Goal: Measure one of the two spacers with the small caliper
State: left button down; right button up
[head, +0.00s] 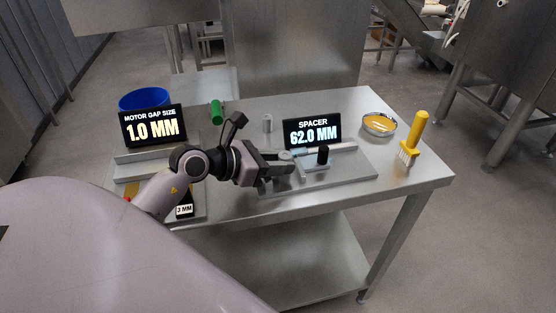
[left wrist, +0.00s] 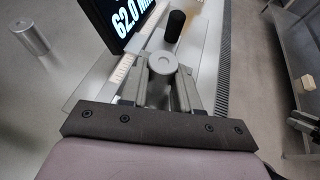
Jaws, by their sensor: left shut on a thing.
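My left gripper (head: 284,167) is shut on one grey metal spacer (head: 286,155), whose round end (left wrist: 162,62) shows between the fingers (left wrist: 164,82) in the left wrist view. It holds the spacer upright at the left end of the small caliper. The caliper has a pale ruled beam (head: 342,148) and a black knob (head: 322,155); the beam (left wrist: 121,72) and knob (left wrist: 175,24) also show in the left wrist view. Whether the spacer touches the caliper jaws is hidden by the fingers. The other spacer (head: 267,123) stands upright behind, also at upper left in the left wrist view (left wrist: 30,37). My right gripper is out of view.
A display reading "SPACER 62.0 MM" (head: 313,130) stands behind the caliper. On the steel table (head: 250,213) are a "MOTOR GAP SIZE 1.0 MM" display (head: 153,127), a blue container (head: 144,98), a green cylinder (head: 216,112), a yellow-filled dish (head: 379,124) and a yellow brush (head: 413,138).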

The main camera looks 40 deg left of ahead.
pick_arm(q)
jog(key=shift+f+b, duration=0.5)
jog(key=shift+f, duration=0.2)
dwell(0.4)
jog(key=shift+f, duration=0.1)
